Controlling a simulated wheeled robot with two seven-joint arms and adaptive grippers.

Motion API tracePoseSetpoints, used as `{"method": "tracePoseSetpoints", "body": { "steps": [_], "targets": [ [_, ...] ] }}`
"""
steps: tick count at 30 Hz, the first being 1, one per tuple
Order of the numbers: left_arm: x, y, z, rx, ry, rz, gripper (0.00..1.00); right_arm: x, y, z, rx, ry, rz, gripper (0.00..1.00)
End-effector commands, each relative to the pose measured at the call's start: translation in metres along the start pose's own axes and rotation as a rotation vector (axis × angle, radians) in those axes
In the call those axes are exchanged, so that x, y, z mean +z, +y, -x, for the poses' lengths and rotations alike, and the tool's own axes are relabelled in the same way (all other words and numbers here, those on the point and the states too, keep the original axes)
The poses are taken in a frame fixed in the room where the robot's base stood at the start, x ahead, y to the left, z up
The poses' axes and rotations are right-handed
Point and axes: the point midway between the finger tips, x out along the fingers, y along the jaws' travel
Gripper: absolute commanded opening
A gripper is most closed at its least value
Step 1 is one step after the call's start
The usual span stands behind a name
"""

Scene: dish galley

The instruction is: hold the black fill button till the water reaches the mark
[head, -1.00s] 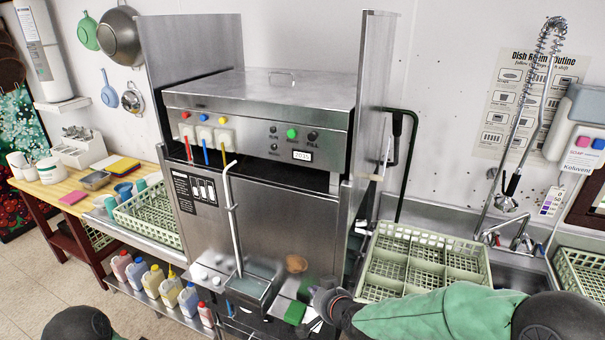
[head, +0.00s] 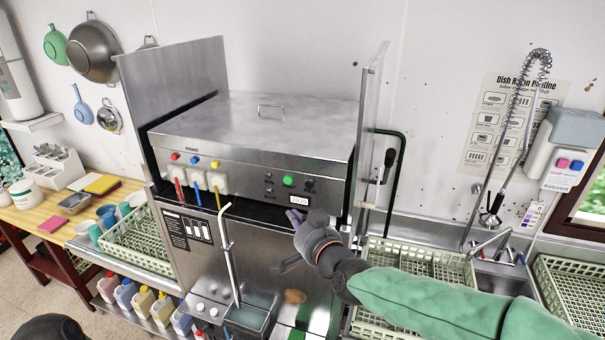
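The black fill button (head: 310,186) is on the steel machine's front panel, right of a round green button (head: 288,181) and above a small lit display (head: 299,200). My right gripper (head: 294,215) is just below the display, in front of the machine, its fingertips close together with nothing between them. It appears below and apart from the fill button. A small open basin (head: 248,318) with a bent spout pipe (head: 228,250) over it is low on the machine's front. Its water level and mark cannot be made out.
Red, blue and yellow buttons (head: 194,160) line the panel's left half. Green racks (head: 415,262) stand right of the machine, by a tap and sink. Another rack (head: 140,245) and several jugs (head: 125,293) are at left. A steel side panel (head: 368,130) rises beside the machine.

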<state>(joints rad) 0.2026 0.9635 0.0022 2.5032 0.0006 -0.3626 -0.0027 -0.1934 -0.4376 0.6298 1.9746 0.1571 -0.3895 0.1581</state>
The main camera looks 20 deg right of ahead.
Motion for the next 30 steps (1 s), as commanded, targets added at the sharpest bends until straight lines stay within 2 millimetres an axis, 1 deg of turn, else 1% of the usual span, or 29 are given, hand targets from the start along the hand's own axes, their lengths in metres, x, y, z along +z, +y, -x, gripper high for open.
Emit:
{"method": "tracePoseSetpoints", "body": {
  "steps": [3,12,16,20,30],
  "targets": [
    [0.001,0.001,0.002,0.0,-0.001,0.0,0.4,-0.005,-0.004,0.002,-0.004,0.007,-0.002,0.0],
    [0.001,0.001,0.001,0.0,-0.001,0.0,0.4,-0.005,-0.003,0.002,-0.004,0.007,-0.002,0.0],
    [0.0,-0.001,-0.002,0.0,-0.001,0.0,0.4,-0.006,-0.001,-0.001,-0.004,0.008,-0.003,0.0],
    [0.0,-0.004,-0.012,0.0,-0.001,0.0,0.4,-0.01,0.006,-0.009,-0.005,0.009,-0.002,0.0],
    [-0.002,-0.017,-0.048,0.0,-0.001,0.0,0.4,-0.028,0.027,-0.037,-0.005,0.008,-0.002,0.0]
  ]
}}
